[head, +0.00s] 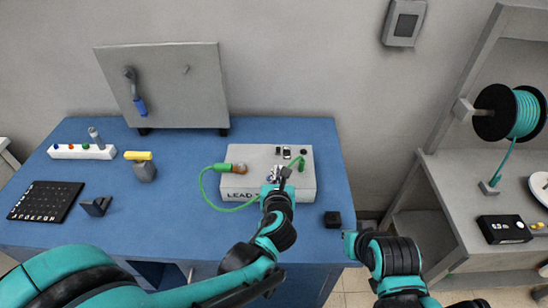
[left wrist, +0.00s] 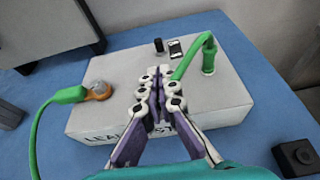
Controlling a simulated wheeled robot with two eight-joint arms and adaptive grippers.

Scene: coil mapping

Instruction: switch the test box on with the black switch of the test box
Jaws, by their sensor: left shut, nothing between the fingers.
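The test box (head: 250,156) is a light grey box with "LEAD" lettering on its front, standing on the blue table. It also fills the middle of the left wrist view (left wrist: 225,98). A small black upright piece (left wrist: 159,46) and a black-and-white rectangular piece (left wrist: 175,49) sit side by side on its top; they show at the top's back in the head view (head: 287,153). I cannot tell surely which is the switch. My left gripper (left wrist: 160,72) is shut and empty, over the box top, just in front of these pieces. My right gripper (head: 350,243) shows only partly, right of the box.
Another green plug (left wrist: 208,55) stands on the box top beside the switches. A small black block (head: 332,219) lies right of the box. A grey panel (head: 170,85) stands behind, left.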

